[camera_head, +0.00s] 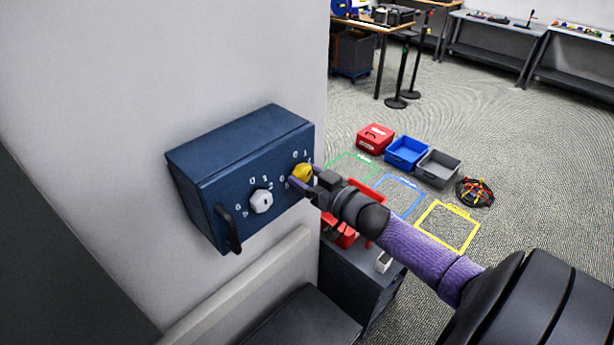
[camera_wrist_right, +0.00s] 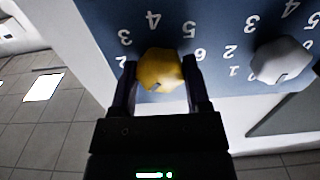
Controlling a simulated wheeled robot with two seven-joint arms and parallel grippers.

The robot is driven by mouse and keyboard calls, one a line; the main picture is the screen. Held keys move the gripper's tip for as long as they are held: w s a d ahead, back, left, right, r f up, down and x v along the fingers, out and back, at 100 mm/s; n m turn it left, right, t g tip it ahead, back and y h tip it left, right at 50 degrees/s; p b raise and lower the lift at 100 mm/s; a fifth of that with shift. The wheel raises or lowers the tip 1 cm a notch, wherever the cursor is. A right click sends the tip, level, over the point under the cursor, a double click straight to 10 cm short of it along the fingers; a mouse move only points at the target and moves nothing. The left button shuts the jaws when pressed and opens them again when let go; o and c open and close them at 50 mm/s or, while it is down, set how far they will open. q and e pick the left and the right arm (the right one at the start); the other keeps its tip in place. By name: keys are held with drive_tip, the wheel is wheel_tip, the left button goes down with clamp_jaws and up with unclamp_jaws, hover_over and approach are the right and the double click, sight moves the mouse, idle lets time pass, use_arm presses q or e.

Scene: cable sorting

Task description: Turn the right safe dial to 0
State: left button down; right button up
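A dark blue safe (camera_head: 236,172) is on the grey wall, with a white left dial (camera_head: 261,201) and a yellow right dial (camera_head: 302,173) on its front. My right gripper (camera_wrist_right: 159,75) has one finger on each side of the yellow dial (camera_wrist_right: 160,70), and both fingers appear to touch it. The white dial also shows there (camera_wrist_right: 280,60), clear of the gripper. My left gripper is not in view.
A black handle (camera_head: 228,228) sticks out at the safe's left front. A dark cabinet (camera_head: 362,285) and red items (camera_head: 340,232) are below my right arm. Red (camera_head: 375,138), blue (camera_head: 407,152) and grey (camera_head: 438,168) bins stand on the open floor behind.

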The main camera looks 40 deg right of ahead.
drive_tip(key=c, duration=0.6)
drive_tip(key=shift+o, duration=0.2)
drive_tip(key=shift+n, duration=0.3)
drive_tip(key=n, duration=0.8)
drive_tip(key=shift+d, duration=0.1)
drive_tip(key=shift+n, duration=0.3)
drive_tip(key=o, duration=1.3)
